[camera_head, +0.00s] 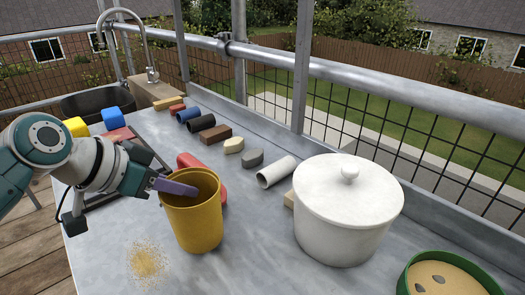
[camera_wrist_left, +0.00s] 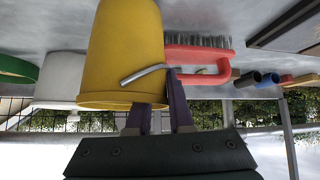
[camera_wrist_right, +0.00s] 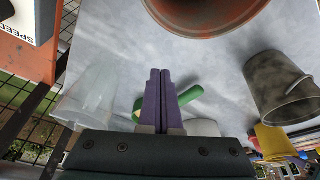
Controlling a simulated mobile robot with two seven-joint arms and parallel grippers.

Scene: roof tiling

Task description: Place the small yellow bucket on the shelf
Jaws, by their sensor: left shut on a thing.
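The yellow bucket (camera_head: 195,225) stands upright on, or just above, the grey metal worktop (camera_head: 95,225); I cannot tell if it touches. My left gripper (camera_head: 176,187) is shut on its rim at the left side, with a purple finger over the edge. In the left wrist view the bucket (camera_wrist_left: 125,50) appears upside down, with the purple fingers (camera_wrist_left: 163,108) at its rim and a bent metal handle beside it. My right gripper (camera_wrist_right: 160,85) is outside the head view; its purple fingers are together with nothing visible between them. I cannot pick out a shelf.
A white lidded pot (camera_head: 345,215) stands right of the bucket, and a green-rimmed sand container (camera_head: 450,275) at the lower right. A red brush (camera_wrist_left: 205,60) lies behind the bucket. A dark grey bucket (camera_wrist_right: 285,85) is near my right gripper.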

